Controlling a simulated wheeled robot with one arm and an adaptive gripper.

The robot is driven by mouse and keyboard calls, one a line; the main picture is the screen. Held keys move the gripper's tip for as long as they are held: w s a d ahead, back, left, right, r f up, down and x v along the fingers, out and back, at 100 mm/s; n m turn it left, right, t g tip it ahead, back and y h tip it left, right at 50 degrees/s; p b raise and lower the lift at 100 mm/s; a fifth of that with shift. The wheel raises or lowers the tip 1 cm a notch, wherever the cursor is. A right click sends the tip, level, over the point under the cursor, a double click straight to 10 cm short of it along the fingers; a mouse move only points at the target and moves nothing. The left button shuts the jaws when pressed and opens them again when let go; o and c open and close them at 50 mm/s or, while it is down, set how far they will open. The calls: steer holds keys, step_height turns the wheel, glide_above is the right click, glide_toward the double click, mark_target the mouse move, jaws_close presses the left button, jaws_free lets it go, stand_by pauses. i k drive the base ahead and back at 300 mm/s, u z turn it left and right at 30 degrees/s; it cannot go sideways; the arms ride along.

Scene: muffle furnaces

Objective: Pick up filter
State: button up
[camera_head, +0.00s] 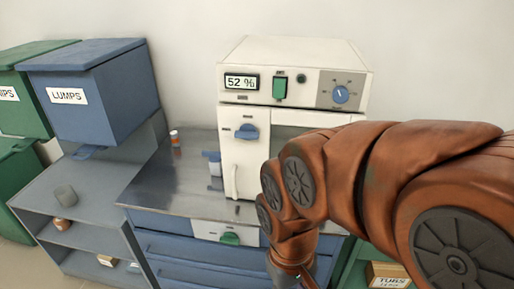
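Nothing in view is labelled as a filter, and I cannot tell which small item it is. A small orange-and-white cylinder (175,138) stands at the back of the metal worktop (165,185). A white container with a blue top (213,163) stands close to the left side of the furnace. A grey, translucent cup-like piece (65,194) sits on the lower grey shelf unit at left. My brown arm reaches in from the right and bends down in front of the furnace; its end runs off the bottom edge, so my gripper is out of sight.
A white furnace (240,165) reading 52 % stands on the worktop, partly hidden by my arm. A blue LUMPS bin (115,95) and green bins (22,110) are at left. A TUBS box (388,275) is at lower right. The worktop's left part is mostly clear.

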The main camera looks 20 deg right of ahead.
mark_target(175, 139)
steer(key=u, duration=0.4)
steer(key=k, duration=0.5)
steer(key=u, duration=1.15)
steer(key=i, duration=0.55)
steer(key=u, duration=0.45)
steer(key=i, duration=1)
steer(key=z, duration=0.95)
steer(key=i, duration=0.7)
steer(key=z, duration=0.85)
steer(key=i, duration=0.55)
